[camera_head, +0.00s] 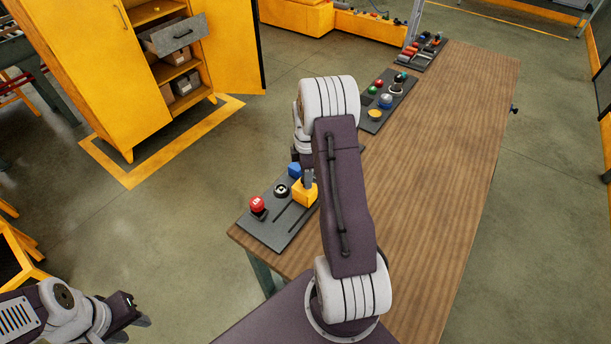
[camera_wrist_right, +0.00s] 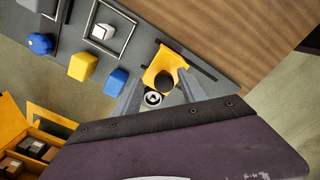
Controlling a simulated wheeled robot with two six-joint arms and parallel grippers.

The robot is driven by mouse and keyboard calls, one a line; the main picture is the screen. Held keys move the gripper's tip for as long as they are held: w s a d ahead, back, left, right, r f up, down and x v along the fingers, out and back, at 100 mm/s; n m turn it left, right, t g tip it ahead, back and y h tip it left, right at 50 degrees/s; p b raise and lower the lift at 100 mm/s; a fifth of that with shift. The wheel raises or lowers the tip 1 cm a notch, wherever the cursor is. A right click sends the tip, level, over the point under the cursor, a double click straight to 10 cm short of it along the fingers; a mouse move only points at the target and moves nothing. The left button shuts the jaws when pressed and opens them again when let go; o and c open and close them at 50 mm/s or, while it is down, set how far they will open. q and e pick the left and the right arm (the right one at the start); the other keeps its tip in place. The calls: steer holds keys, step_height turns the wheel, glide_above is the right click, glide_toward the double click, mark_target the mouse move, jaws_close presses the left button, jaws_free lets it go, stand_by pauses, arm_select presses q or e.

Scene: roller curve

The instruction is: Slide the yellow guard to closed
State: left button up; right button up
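The yellow guard (camera_head: 303,195) sits on a grey panel (camera_head: 265,222) at the table's left edge, partly hidden by my right arm. In the right wrist view the guard (camera_wrist_right: 158,61) is an orange-yellow plate with a dark round knob, lying across a dark slot (camera_wrist_right: 203,72). My right gripper (camera_wrist_right: 160,80) is open, with one finger on each side of the knob; whether they touch it I cannot tell. My left gripper (camera_head: 138,309) appears open and empty, low at the left, away from the panel.
A red button (camera_head: 257,203), a black-and-white dial (camera_head: 281,190) and a blue piece (camera_head: 294,170) stand close to the guard. More control panels (camera_head: 372,127) line the table's left edge. The wooden tabletop (camera_head: 435,150) to the right is clear.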

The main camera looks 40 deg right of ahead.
step_height(320, 180, up, 9)
steer(key=b, duration=0.1)
stand_by(0.5)
stand_by(0.3)
